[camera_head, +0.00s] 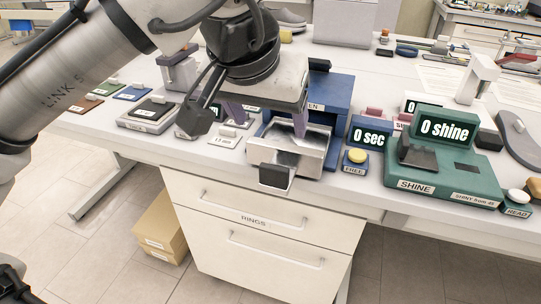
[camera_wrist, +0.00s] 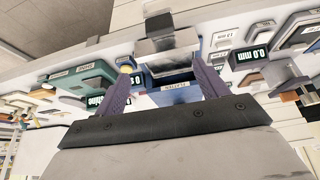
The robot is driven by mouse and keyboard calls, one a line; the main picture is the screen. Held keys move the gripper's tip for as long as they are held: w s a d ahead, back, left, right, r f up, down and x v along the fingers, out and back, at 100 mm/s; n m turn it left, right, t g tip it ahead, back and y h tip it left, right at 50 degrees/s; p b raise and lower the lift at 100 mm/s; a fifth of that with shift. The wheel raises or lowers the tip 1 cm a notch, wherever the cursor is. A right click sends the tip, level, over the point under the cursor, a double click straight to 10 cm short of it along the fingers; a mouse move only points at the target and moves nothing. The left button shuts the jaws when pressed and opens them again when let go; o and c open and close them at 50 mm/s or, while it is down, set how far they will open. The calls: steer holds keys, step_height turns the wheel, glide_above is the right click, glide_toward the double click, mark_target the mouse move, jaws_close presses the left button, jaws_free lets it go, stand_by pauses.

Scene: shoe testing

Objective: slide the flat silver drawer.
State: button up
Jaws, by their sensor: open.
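The flat silver drawer (camera_head: 313,158) sticks out of the front of a blue box (camera_head: 338,97), and its dark-faced handle (camera_head: 275,178) hangs over the table's front edge. The drawer also shows in the wrist view (camera_wrist: 168,42), at the top middle, with the blue box (camera_wrist: 172,90) below it. My gripper (camera_head: 268,122) is above the drawer and box, with its purple fingers spread apart. In the wrist view my gripper (camera_wrist: 161,70) has nothing between its fingers, and the drawer lies beyond the fingertips. My arm hides part of the box in the head view.
A green SHINE device (camera_head: 450,165) and a small blue block with a yellow button (camera_head: 356,161) stand to the right. Labelled plates and blocks (camera_head: 150,113) lie to the left. White cabinet drawers (camera_head: 262,222) are under the table. A cardboard box (camera_head: 160,228) is on the floor.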

mark_target(274, 168)
steer(key=shift+g, duration=0.4)
steer(key=x, duration=0.9)
steer(key=s+a+x, duration=0.1)
steer(key=x, duration=0.4)
steer(key=shift+w+f+b, duration=0.1)
steer(key=shift+f+b, duration=0.25)
steer(key=shift+c, duration=0.4)
steer(key=c, duration=1.3)
steer(key=w+d+p, duration=0.1)
steer(key=w, duration=0.3)
steer(key=w+d+p, duration=0.1)
steer(key=w+d, duration=0.1)
steer(key=w, duration=0.3)
steer(key=w+d+p, duration=0.1)
steer(key=w, duration=0.4)
steer(key=shift+w+d, duration=0.25)
steer(key=shift+d, duration=0.05)
steer(key=shift+r, duration=0.15)
steer(key=shift+w, duration=0.1)
